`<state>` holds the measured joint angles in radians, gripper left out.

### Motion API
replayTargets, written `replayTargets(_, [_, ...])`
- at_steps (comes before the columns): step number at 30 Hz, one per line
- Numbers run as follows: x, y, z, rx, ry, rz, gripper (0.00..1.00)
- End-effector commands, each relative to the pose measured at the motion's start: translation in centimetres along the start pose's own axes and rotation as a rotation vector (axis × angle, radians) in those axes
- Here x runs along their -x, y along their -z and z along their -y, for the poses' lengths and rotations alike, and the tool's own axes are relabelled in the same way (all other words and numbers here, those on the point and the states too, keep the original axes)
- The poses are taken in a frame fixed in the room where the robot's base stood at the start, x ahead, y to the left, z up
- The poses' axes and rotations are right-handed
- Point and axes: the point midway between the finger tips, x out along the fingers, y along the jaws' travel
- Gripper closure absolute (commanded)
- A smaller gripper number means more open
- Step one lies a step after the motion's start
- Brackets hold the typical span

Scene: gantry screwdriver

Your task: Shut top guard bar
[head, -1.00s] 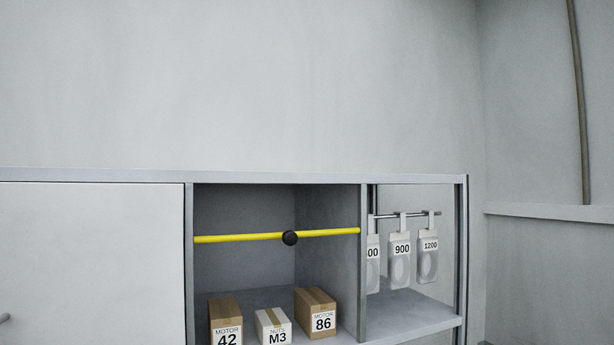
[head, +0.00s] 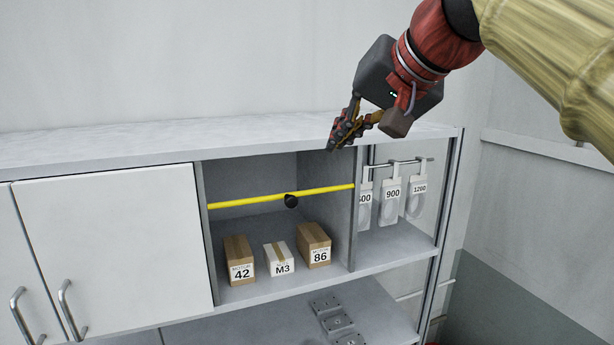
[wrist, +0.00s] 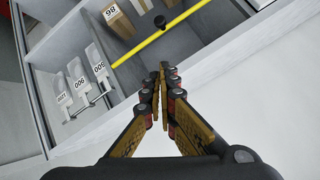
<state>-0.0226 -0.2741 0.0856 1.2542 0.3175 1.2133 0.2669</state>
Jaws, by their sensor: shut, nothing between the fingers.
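The yellow guard bar (head: 245,199) spans the front of the open compartment from its left wall to its right divider. A black round knob (head: 291,201) sits near its middle. The bar also shows in the wrist view (wrist: 180,22), with its knob (wrist: 160,22). My gripper (head: 333,148) is shut and empty, in front of the cabinet's top edge, above and right of the knob. In the wrist view my gripper's fingertips (wrist: 164,66) are together, and the bar lies beyond them, apart from them.
Hanging tags (head: 391,200) are in the right bay. A closed white door (head: 115,250) is at left. Metal plates (head: 338,323) lie on the lower shelf.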

Motion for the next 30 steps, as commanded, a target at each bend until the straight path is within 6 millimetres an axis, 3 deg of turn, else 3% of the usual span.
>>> replayTargets(8, [-2.8,-0.6,-0.2,-0.026,-0.005,0.022,1.0])
replayTargets(20, [-10.6,-0.7,-0.3,-0.025,-0.007,0.022,1.0])
replayTargets(30, [-12.9,-3.4,-0.3,-0.025,-0.006,0.017,1.0])
